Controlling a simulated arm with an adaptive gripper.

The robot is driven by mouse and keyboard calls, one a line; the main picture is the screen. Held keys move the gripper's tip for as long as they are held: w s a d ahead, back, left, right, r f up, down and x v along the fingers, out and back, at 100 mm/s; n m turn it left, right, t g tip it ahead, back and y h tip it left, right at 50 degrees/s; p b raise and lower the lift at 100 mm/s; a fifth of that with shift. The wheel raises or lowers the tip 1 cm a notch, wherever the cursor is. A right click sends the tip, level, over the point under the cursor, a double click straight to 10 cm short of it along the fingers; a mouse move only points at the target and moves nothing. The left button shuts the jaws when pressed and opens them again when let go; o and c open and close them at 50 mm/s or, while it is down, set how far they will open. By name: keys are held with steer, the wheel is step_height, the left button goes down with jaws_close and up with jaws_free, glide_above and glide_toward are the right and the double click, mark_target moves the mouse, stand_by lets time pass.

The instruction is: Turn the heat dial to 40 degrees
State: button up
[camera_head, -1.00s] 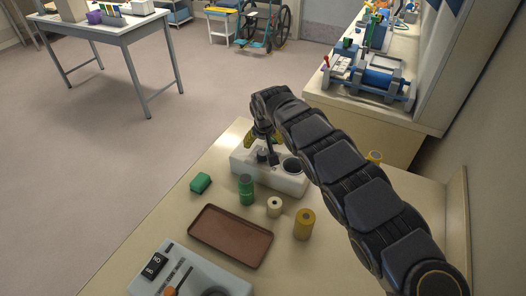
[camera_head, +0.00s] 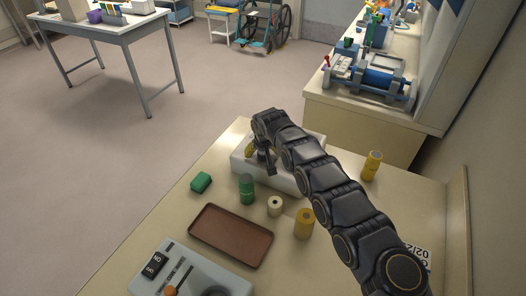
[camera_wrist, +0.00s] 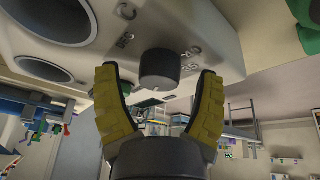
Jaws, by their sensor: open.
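The heat dial (camera_wrist: 159,70) is a dark round knob on the pale face of a white unit (camera_wrist: 215,30) in the wrist view. My gripper (camera_wrist: 160,85) is open, with one yellow padded finger on each side of the dial. I cannot tell whether either finger touches it. In the head view my gripper (camera_head: 252,150) is at the left part of the white unit (camera_head: 296,180), and my arm hides much of the unit and the dial.
A brown tray (camera_head: 230,235), a green bottle (camera_head: 246,190), a cream roll (camera_head: 274,206) and yellow cylinders (camera_head: 303,224) (camera_head: 372,166) stand on the table. A green block (camera_head: 201,182) lies at left. A control box (camera_head: 190,275) with switches is at the front.

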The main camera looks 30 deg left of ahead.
steer(key=c, duration=1.1)
steer(key=shift+n, duration=0.4)
steer(key=shift+c, duration=0.2)
steer(key=shift+n+g+y, duration=0.3)
steer(key=shift+n+y, duration=0.1)
steer(key=shift+n, duration=0.6)
steer(key=shift+n+g+y, duration=0.3)
steer(key=shift+n, duration=0.6)
steer(key=n, duration=0.2)
steer(key=shift+a+n+g+y, duration=0.15)
steer(key=shift+n+g+y, duration=0.15)
steer(key=shift+n+g, duration=0.1)
steer(key=n+g, duration=0.1)
steer(key=n, duration=0.3)
steer(key=shift+s+n+g, duration=0.15)
steer(key=shift+n+g, duration=0.15)
steer(key=shift+g, duration=0.1)
steer(key=shift+f+n, duration=0.1)
steer(key=shift+n, duration=0.3)
